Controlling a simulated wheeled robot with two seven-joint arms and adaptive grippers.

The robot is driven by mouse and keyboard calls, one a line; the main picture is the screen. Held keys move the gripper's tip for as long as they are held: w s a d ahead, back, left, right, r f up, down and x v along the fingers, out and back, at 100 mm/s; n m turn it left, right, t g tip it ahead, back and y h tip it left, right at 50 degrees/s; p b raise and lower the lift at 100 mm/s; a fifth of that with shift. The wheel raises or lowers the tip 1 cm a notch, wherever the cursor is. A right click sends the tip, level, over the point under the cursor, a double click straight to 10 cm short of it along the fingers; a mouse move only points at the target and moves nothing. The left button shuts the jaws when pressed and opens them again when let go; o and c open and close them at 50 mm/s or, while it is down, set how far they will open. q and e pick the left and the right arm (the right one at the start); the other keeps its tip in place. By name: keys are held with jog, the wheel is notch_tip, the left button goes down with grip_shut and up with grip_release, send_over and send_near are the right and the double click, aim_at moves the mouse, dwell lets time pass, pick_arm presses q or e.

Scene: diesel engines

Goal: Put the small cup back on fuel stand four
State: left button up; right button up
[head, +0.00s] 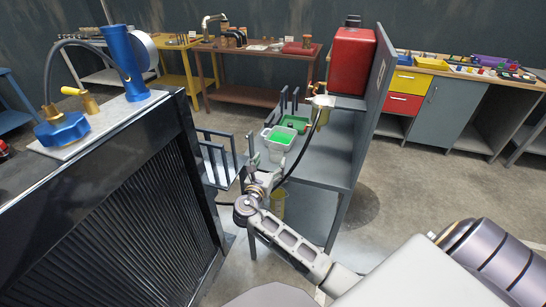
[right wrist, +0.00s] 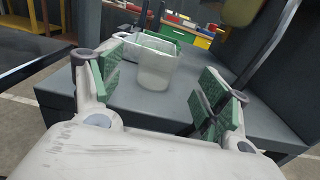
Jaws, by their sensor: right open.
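A small white cup (head: 278,140) with a bright green inside stands upright on the grey stand's (head: 328,160) upper shelf. It also shows in the right wrist view (right wrist: 155,72), ahead of the fingers and roughly between them. My right gripper (head: 263,172) is at the near left edge of that shelf, just in front of the cup. In the right wrist view its green-padded fingers (right wrist: 165,92) are spread wide with nothing held between them. I cannot read a number on the stand. My left gripper is not in view.
A green tray (head: 297,123) sits behind the cup. A red tank (head: 352,60) is at the stand's back, with a black hose (head: 308,140) hanging down to the right of the cup. A yellowish bucket (head: 279,203) is below the shelf. A large black radiator (head: 120,200) stands at left.

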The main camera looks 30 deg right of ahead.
jog(key=shift+v, duration=1.95)
